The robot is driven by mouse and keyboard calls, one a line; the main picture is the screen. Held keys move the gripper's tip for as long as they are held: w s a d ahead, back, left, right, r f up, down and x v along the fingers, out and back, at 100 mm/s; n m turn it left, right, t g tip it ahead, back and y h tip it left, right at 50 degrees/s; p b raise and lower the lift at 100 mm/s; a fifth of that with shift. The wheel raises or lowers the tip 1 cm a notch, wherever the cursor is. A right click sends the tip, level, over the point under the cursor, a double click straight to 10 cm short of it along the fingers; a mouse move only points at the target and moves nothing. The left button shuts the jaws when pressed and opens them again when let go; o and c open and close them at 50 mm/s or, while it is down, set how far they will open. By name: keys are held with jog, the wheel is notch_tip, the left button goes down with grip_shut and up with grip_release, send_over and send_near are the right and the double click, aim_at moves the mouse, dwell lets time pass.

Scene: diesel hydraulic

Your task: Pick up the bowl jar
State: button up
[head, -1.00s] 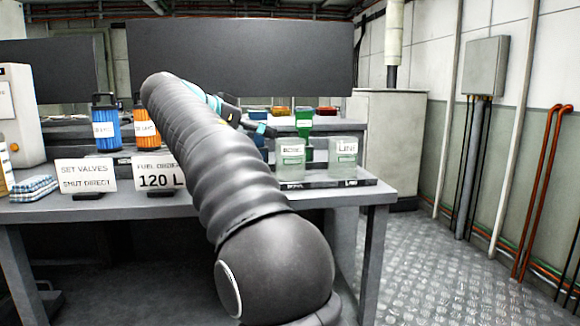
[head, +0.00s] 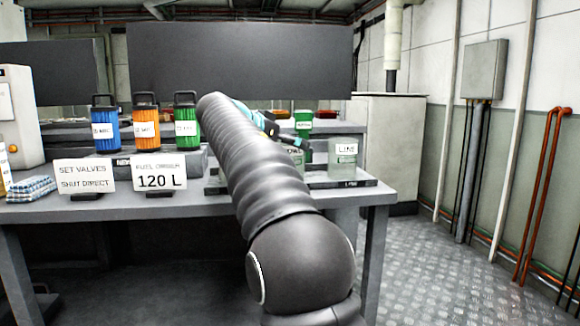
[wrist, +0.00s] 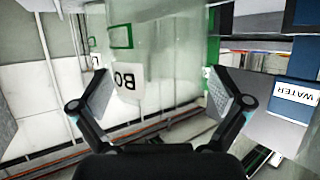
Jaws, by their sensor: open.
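The bowl jar is a clear, pale box-like jar with a white label. In the head view only its right part (head: 297,164) shows past my arm, on a low dark stand at the right of the bench. In the wrist view the bowl jar (wrist: 172,55) fills the upper middle, with its label reading "BO" in large letters. My gripper (wrist: 165,95) is open, with one finger to each side of the jar in that view. I cannot tell whether the fingers touch it. In the head view my gripper (head: 290,140) is small and partly hidden at the jar's top.
A similar jar labelled "LINE" (head: 344,155) stands close to the right. A green container (head: 304,122) is behind. Blue (head: 105,125), orange (head: 146,125) and green (head: 187,122) canisters stand left of my arm. Two signs (head: 84,178) are in front. The "WATER" label (wrist: 297,93) shows in the wrist view.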

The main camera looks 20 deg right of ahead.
jog(key=c, duration=1.6)
jog(key=shift+o, duration=0.2)
jog(key=shift+r, duration=0.1)
